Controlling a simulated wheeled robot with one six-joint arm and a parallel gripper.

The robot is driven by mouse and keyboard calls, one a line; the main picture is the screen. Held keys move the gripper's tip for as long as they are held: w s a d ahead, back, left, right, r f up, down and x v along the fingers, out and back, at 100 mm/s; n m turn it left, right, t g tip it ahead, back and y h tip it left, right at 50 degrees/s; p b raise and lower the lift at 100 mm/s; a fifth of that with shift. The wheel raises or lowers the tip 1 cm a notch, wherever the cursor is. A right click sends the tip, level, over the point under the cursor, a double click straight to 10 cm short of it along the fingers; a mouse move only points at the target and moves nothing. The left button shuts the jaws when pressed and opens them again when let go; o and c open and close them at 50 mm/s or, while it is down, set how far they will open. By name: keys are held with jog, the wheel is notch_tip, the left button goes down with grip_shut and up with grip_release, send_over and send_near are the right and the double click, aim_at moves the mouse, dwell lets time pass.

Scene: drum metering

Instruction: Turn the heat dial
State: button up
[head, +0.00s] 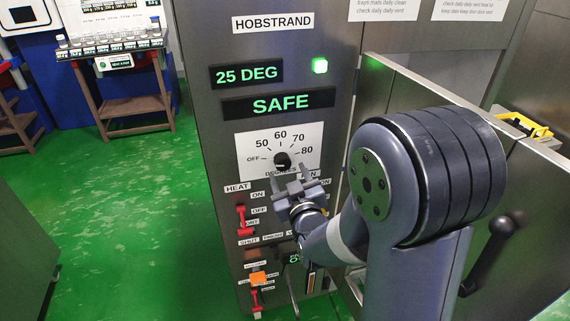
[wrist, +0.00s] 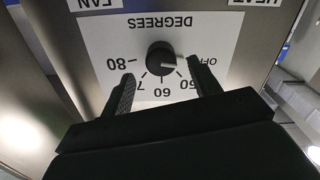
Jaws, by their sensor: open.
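The heat dial (head: 282,160) is a round black knob on a white scale plate marked OFF, 50, 60, 70 and 80, on the grey HOBSTRAND panel. In the wrist view, which is upside down, the dial (wrist: 158,60) has a pale pointer mark facing the OFF side. My gripper (head: 290,177) is just below and in front of the dial in the head view. In the wrist view my gripper (wrist: 160,72) is open, one finger on each side of the dial, with gaps between fingers and knob. How far the fingertips are from the plate is unclear.
A red HEAT switch (head: 240,218) and an orange part (head: 258,279) sit below the dial. My arm hides part of the panel's right side.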

aim_at(284, 166)
jog(key=shift+w+a+p, duration=0.2)
jog(key=shift+w+a, duration=0.05)
jog(key=shift+w, duration=0.75)
jog(key=shift+w+a+p, duration=0.15)
jog(key=shift+w+a, duration=0.05)
jog(key=shift+w, duration=0.8)
jog(key=c, duration=1)
